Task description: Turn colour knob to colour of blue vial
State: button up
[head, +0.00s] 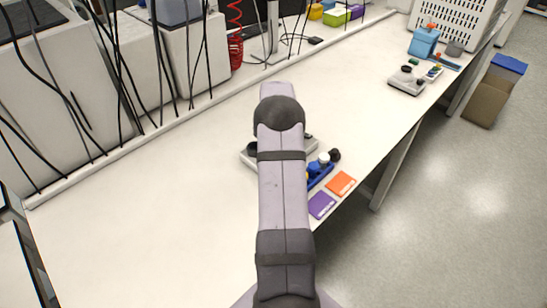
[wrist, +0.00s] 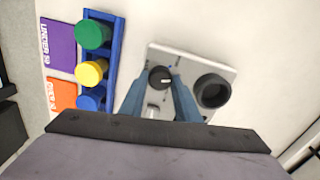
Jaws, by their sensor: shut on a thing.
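In the wrist view my gripper (wrist: 160,82) reaches over a light grey device (wrist: 190,60). Its two blue fingers are shut on a small black round knob (wrist: 160,76) with a white pointer mark. Colour marks around the knob are too small to read. To the left, a blue rack (wrist: 113,50) holds a green-topped vial (wrist: 93,34), a yellow-topped vial (wrist: 91,72) and a blue vial (wrist: 91,98). In the head view my arm hides the knob and most of the device (head: 247,157); part of the rack (head: 318,181) shows at the right.
The device also has a wide black round opening (wrist: 212,91). A purple card (wrist: 59,45) and an orange card (wrist: 62,94) lie beside the rack, near the bench edge. A second device (head: 407,82) stands farther along the bench. The bench (head: 150,215) is clear to the left.

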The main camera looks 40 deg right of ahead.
jog(key=n, duration=0.4)
jog(key=shift+w+n, duration=0.1)
jog(key=shift+n, duration=0.2)
jog(key=shift+r+n+b, duration=0.1)
jog(key=shift+n+b, duration=0.2)
jog(key=shift+n, duration=1.7)
jog(key=o, duration=1)
jog(key=shift+o, duration=0.2)
jog(key=shift+r+b, duration=1.2)
jog(key=shift+r, duration=2.45)
